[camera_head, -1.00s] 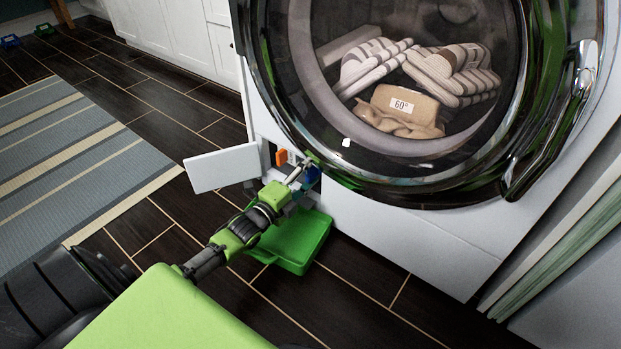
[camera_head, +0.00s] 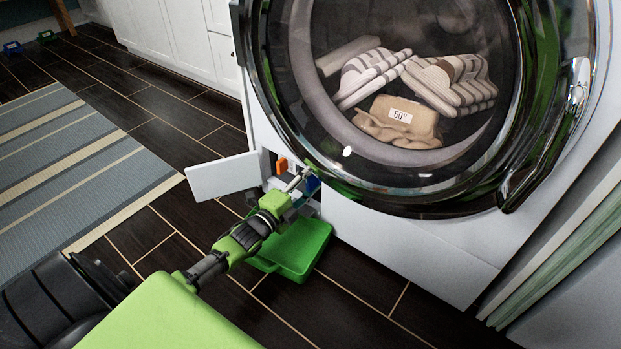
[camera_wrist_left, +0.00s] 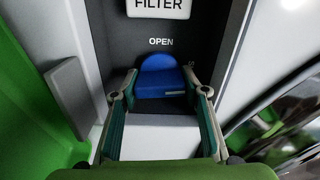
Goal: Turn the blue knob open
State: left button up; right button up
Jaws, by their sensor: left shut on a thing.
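The blue knob (camera_wrist_left: 160,77) sits in a dark recess under a label reading OPEN in the left wrist view. Its rounded top is up, and a small pale mark shows near its lower right edge. In the head view only a bit of the blue knob (camera_head: 312,184) shows at the washer's lower left opening. My left gripper (camera_wrist_left: 160,92) has one finger on each side of the knob and is shut on it. The same left gripper (camera_head: 300,183) reaches into the opening in the head view. My right gripper is not in view.
A white flap (camera_head: 222,177) stands open left of the recess, with an orange part (camera_head: 282,164) inside. A green tray (camera_head: 300,250) lies on the floor below. The washer's round door (camera_head: 420,205) bulges out just above right. A striped rug (camera_head: 70,165) lies left.

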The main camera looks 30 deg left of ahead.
pick_arm(q)
jog(key=n+p, duration=0.3)
jog(key=n, duration=0.1)
jog(key=shift+r, duration=0.15)
jog(key=n+p, duration=0.2)
jog(key=n, duration=0.3)
jog(key=shift+n+p, duration=0.35)
jog(key=shift+n, duration=0.05)
jog(key=n+p, duration=0.1)
jog(key=n, duration=0.2)
jog(key=shift+n, duration=2.1)
jog(key=o, duration=0.8)
jog(key=shift+f, duration=0.2)
jog(key=shift+o, duration=0.2)
